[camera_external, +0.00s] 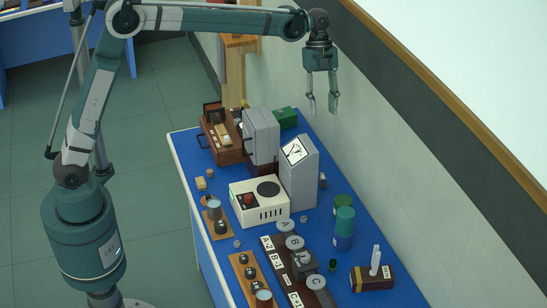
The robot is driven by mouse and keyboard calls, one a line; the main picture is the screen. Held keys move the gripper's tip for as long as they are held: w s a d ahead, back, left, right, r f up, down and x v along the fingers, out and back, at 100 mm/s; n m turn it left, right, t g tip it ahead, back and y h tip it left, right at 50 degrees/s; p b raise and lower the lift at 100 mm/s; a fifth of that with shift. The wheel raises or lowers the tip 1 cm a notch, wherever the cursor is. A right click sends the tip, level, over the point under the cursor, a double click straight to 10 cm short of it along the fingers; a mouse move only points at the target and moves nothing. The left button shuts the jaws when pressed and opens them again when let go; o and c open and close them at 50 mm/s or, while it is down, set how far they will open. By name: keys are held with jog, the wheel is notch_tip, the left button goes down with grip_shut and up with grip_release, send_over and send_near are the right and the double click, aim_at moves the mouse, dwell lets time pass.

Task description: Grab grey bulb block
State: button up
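A tall grey block (300,182) stands upright on the blue bench, with a white label bearing a dark drawing on its slanted top. A second grey block (261,137) stands behind it to the left, beside a brown wooden case. I cannot tell for sure which one is the bulb block, as no bulb is clearly visible. My gripper (321,107) hangs high with its fingers pointing down, in the picture above and to the right of both blocks. Its fingers are apart with nothing between them, and it touches nothing.
A white device (260,203) with a dark disc stands just in front of the tall block. A green box (285,117) is behind, and stacked green-blue cylinders (344,228) are to the right. Wooden boards with knobs crowd the front. A wall runs along the right.

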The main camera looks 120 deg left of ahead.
jog(key=s+a+f+m, duration=0.1)
jog(key=a+f, duration=0.2)
jog(key=a, duration=0.5)
send_near(323, 177)
jog(key=shift+w+a+f+h, duration=0.15)
jog(key=shift+w+f, duration=0.1)
jog(key=shift+f, duration=0.35)
jog(key=shift+w+d+f+h, duration=0.15)
jog(key=shift+w+f, duration=0.15)
jog(key=shift+f, duration=0.35)
jog(key=shift+a, duration=0.1)
jog(key=shift+x, duration=1.3)
jog(key=shift+x, duration=2.65)
jog(key=shift+s, duration=0.25)
jog(key=c, duration=0.9)
